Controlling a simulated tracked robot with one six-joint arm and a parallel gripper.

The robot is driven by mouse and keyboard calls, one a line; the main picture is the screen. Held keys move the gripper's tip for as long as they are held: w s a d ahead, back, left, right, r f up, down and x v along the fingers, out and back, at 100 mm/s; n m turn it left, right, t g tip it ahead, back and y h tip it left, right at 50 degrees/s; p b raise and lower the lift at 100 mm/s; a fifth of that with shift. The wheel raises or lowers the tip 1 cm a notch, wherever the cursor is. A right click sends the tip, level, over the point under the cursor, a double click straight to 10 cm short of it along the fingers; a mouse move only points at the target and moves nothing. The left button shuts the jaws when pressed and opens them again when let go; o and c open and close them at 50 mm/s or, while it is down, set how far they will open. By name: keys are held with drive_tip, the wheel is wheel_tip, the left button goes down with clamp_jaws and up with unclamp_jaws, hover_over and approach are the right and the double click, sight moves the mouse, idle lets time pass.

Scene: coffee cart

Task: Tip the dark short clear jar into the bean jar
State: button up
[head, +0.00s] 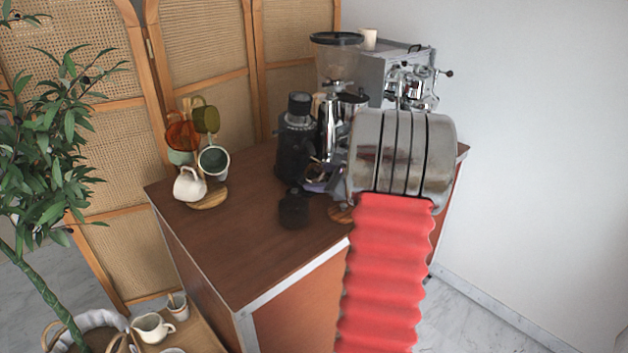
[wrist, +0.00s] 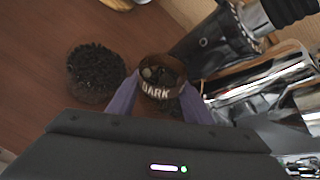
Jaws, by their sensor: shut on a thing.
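The short clear jar (wrist: 158,88) bears the label DARK and shows in the wrist view with some dark beans inside. My gripper (wrist: 160,103) is shut on it, with a purple finger on each side. In the head view my gripper (head: 320,184) is partly hidden by my arm and the machines, and the held jar is hard to make out. The bean jar (wrist: 96,73), full of dark beans, stands left of the held jar in the wrist view, apart from it. In the head view the bean jar (head: 293,211) is a dark short cylinder on the cart top.
A black grinder (head: 296,140) stands behind the bean jar. A larger grinder (head: 336,60) and an espresso machine (head: 388,75) stand at the back right. A cup stand (head: 208,197) with several cups is at the left. The cart's front left (head: 235,255) is clear.

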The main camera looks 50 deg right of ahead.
drive_tip(key=shift+d+r+m+t+y, duration=0.2)
drive_tip(key=shift+d+m+y, duration=0.3)
drive_tip(key=shift+m+y, duration=0.35)
drive_tip(key=shift+d+r+m+t+y, duration=0.1)
drive_tip(key=shift+d+r+m+y, duration=0.2)
drive_tip(key=shift+d+m+y, duration=0.5)
drive_tip(key=shift+a, duration=0.3)
